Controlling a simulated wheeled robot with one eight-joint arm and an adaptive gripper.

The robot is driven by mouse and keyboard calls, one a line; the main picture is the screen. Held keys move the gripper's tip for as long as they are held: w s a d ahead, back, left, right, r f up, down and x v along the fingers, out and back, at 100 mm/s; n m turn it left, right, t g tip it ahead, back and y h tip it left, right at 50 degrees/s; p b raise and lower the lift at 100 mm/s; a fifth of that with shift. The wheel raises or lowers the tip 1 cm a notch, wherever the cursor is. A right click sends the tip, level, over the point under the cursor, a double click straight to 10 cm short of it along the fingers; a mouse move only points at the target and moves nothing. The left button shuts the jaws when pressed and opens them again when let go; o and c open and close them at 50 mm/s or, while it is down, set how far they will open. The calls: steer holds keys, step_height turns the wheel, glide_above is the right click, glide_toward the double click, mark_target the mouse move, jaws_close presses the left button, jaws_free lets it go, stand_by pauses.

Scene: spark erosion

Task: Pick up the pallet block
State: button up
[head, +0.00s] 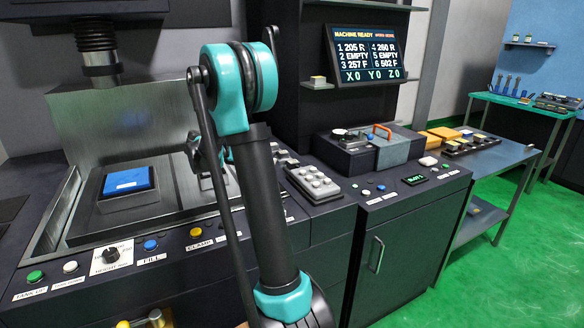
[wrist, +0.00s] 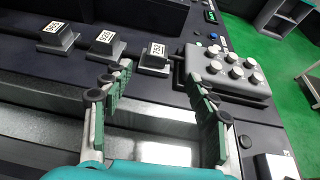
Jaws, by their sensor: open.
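Several candidates could be the pallet block, and I cannot tell which one is meant. In the wrist view three small dark blocks with white number labels stand in a row: a left one (wrist: 58,37), a middle one (wrist: 105,44) and a right one (wrist: 155,57). The labels are too small to read surely. In the head view a blue-topped block (head: 128,181) sits in the metal tank. My gripper (wrist: 162,88) is open and empty, below the right labelled block in the wrist view and apart from it. In the head view my arm mostly hides it.
A grey box with round knobs (wrist: 228,74) stands right of the labelled blocks; it also shows in the head view (head: 313,183). The tank's metal rim (head: 55,215) and a button panel (head: 180,242) lie in front. A steel side table (head: 500,157) holds yellow blocks.

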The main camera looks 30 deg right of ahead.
mark_target(293, 162)
steer(key=x, duration=1.3)
steer(key=shift+w, duration=0.2)
jaws_close()
